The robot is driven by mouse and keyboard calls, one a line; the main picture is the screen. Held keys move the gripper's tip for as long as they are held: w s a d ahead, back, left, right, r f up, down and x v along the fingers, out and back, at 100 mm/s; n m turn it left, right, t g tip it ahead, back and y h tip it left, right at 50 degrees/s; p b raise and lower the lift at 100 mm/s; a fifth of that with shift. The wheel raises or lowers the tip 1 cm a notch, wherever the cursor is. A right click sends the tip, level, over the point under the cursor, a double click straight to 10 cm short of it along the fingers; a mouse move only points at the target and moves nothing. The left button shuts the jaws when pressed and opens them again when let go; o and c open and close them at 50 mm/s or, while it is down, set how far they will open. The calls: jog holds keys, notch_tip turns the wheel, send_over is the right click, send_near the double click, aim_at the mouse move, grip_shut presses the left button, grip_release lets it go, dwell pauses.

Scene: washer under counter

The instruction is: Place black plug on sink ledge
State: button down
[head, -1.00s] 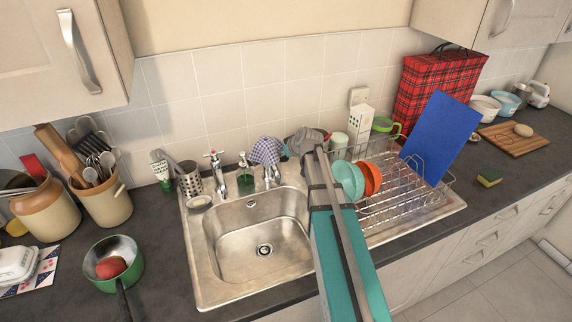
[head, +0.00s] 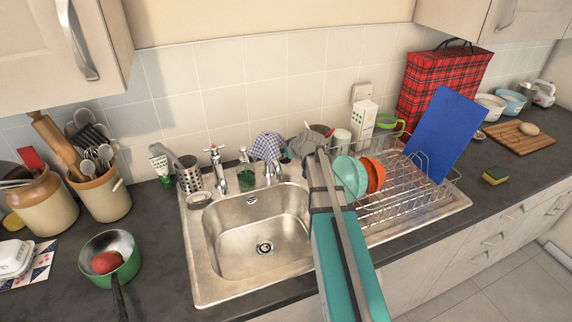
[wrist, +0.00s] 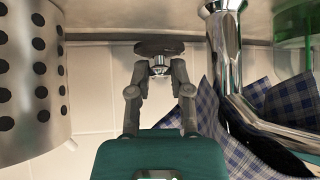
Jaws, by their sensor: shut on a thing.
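The black plug (wrist: 159,47) is a dark flat disc with a small metal fitting, seen nearly edge-on in the wrist view. My gripper (wrist: 160,70) is shut on the fitting, with a fingertip on each side. The plug is close to the steel sink ledge (wrist: 110,20) at the top of that view; I cannot tell whether they touch. In the head view the ledge (head: 187,235) rims the steel basin (head: 235,235). My teal arm reaches over the basin's right side there, and the plug cannot be made out.
In the wrist view a perforated metal holder (wrist: 28,70) stands left of the plug. The chrome tap (wrist: 225,60), a checked cloth (wrist: 290,105) and a green bottle (wrist: 295,25) are on the right. The dish rack (head: 405,195) with bowls stands right of the basin.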

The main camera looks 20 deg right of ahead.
aim_at(288, 161)
notch_tip(288, 161, down, 4)
jog(key=b, duration=0.3)
jog(key=shift+r+b, duration=0.2)
jog(key=shift+b, duration=0.1)
jog(key=shift+w+f, duration=0.15)
jog(key=shift+w, duration=0.1)
jog(key=shift+f+b, duration=0.15)
jog(key=shift+b, duration=0.15)
jog(key=c, duration=0.5)
grip_release()
jog(key=shift+c, duration=0.2)
